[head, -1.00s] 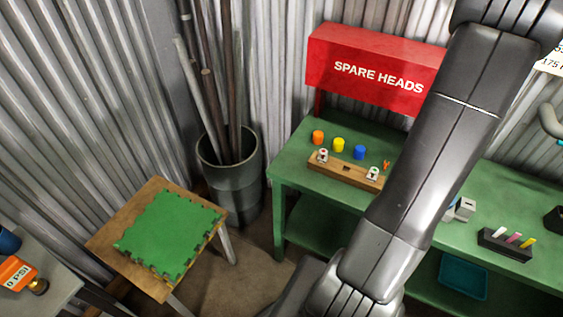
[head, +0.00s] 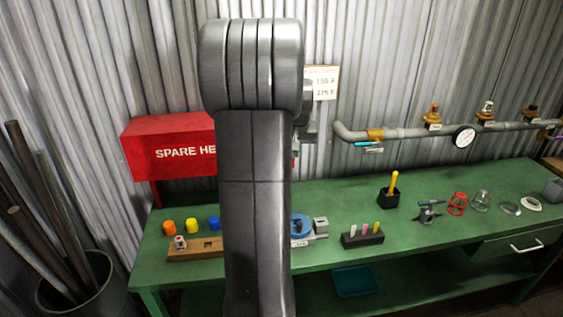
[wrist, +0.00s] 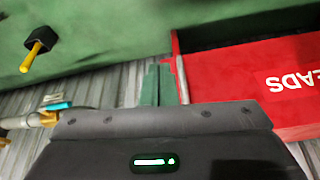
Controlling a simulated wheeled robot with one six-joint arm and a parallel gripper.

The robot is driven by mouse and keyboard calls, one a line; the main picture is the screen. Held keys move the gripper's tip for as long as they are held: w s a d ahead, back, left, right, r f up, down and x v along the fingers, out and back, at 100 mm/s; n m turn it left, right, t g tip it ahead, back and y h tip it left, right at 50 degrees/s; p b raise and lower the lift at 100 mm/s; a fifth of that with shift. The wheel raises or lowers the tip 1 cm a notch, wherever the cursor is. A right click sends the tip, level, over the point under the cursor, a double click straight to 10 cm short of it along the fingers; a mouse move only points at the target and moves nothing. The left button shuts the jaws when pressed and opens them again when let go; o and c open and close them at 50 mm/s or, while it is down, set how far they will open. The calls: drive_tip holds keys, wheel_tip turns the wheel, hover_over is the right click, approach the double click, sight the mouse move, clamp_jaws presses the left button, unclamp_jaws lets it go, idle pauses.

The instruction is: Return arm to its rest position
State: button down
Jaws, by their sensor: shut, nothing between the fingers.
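My arm (head: 254,200) stands upright in the middle of the head view, with its rounded joint at the top. It hides part of the bench and of the red cabinet behind it. My gripper is mostly hidden behind the arm in the head view. In the wrist view my gripper (wrist: 162,68) is shut and empty, beyond its dark housing with a green light. It is in front of the corrugated wall, beside the red cabinet (wrist: 245,75), and appears clear of the bench.
The green bench (head: 450,235) holds colored caps, a wooden rack (head: 197,249), a blue and grey device (head: 302,229), a black pen block (head: 362,238) and a yellow-handled tool (head: 393,188). A pipe with a gauge (head: 464,138) runs along the wall. A bin of pipes (head: 85,290) stands left.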

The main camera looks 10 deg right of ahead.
drive_tip(key=v, duration=0.6)
drive_tip(key=shift+d+b, duration=0.35)
drive_tip(key=shift+d, duration=0.05)
drive_tip(key=shift+r, duration=0.1)
